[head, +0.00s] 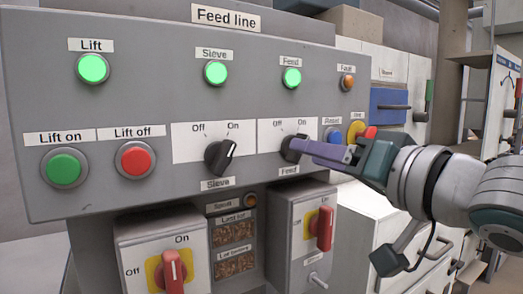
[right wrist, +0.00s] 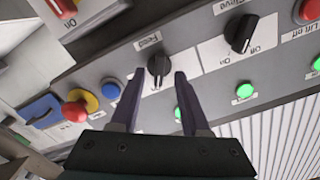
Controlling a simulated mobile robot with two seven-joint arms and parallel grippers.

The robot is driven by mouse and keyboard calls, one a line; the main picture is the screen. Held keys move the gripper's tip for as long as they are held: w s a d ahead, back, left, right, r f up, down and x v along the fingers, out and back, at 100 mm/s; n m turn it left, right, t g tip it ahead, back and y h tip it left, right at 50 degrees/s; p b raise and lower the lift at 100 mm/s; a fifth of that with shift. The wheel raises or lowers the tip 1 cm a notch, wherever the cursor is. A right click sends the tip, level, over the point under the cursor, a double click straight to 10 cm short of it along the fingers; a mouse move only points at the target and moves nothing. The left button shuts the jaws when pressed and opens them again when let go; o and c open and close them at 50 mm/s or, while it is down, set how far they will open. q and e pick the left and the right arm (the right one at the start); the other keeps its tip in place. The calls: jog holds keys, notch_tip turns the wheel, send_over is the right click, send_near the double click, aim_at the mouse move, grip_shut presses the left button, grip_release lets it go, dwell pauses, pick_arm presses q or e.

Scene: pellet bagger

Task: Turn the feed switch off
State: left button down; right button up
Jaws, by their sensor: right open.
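The feed switch (head: 291,149) is a black rotary knob on the grey panel, under Off and On marks and above the label "Feed". My right gripper (head: 300,151) is at the knob, and its purple fingers partly cover it in the head view. In the right wrist view the feed knob (right wrist: 159,67) sits between the two open fingertips, with a gap visible on each side. Which mark the knob points to is hard to tell. The green feed lamp (head: 292,79) above it is lit. My left gripper is not in view.
The sieve knob (head: 219,157) is left of the feed knob and points to On. A blue reset button (head: 333,135) and a red stop button on yellow (right wrist: 76,110) are close beside the gripper. Red-handled switches (head: 325,228) stand below the panel.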

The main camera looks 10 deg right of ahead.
jog(key=shift+x, duration=1)
grip_shut()
